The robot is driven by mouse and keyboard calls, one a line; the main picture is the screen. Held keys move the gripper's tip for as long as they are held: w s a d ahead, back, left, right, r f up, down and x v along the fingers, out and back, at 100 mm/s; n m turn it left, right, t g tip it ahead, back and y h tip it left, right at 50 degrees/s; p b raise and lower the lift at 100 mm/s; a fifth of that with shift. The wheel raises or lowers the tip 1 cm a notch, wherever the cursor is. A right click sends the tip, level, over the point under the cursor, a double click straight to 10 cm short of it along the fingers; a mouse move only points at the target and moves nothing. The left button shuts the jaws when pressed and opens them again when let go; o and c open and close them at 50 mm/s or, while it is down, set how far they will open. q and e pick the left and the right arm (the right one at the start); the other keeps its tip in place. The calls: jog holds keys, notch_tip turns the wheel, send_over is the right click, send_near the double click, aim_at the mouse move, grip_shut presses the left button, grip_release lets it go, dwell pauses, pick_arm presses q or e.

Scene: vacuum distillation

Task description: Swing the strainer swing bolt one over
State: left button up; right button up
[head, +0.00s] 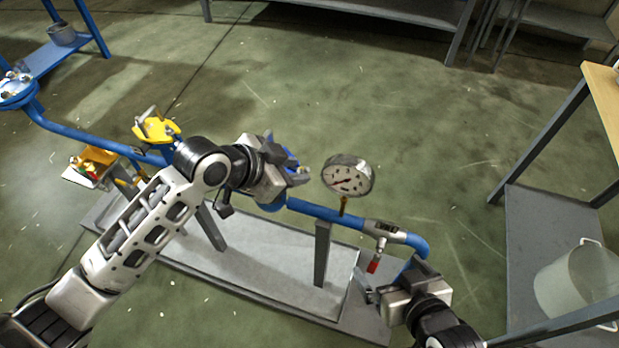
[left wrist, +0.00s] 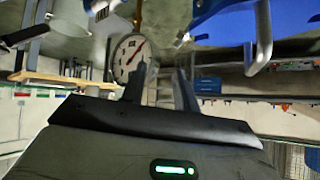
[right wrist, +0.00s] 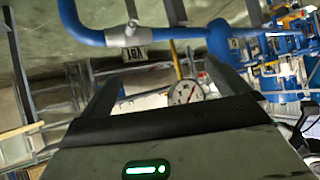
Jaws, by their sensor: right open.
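The blue strainer (head: 290,160) sits on the blue pipe and is mostly hidden behind my left gripper in the head view. In the left wrist view its blue body (left wrist: 222,22) fills the upper right. A bent silver rod (left wrist: 263,40) shows on it, perhaps a swing bolt; I cannot tell which one. My left gripper (head: 303,174) is beside the strainer. Its fingers (left wrist: 165,75) are apart, with a narrow gap and nothing seen between them. My right gripper (head: 362,285) is open and empty, low near the right end of the pipe.
A pressure gauge (head: 348,175) stands on the pipe just right of my left gripper. A red-handled valve (head: 374,264) hangs under the pipe near my right gripper. A yellow valve (head: 156,128) is on the left. A shelf with a clear pot (head: 580,282) stands at right.

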aim_at(305, 169)
pick_arm(q)
jog(key=w+a+r+m+g+y+b, duration=0.2)
jog(key=a+r+m+g+y+b, duration=0.15)
jog(key=r+m, duration=0.35)
jog(key=shift+h, duration=0.35)
jog(key=b+x, duration=0.1)
jog(key=x, duration=1.5)
grip_shut()
jog(key=shift+a+r, duration=0.1)
jog(key=shift+a, duration=0.05)
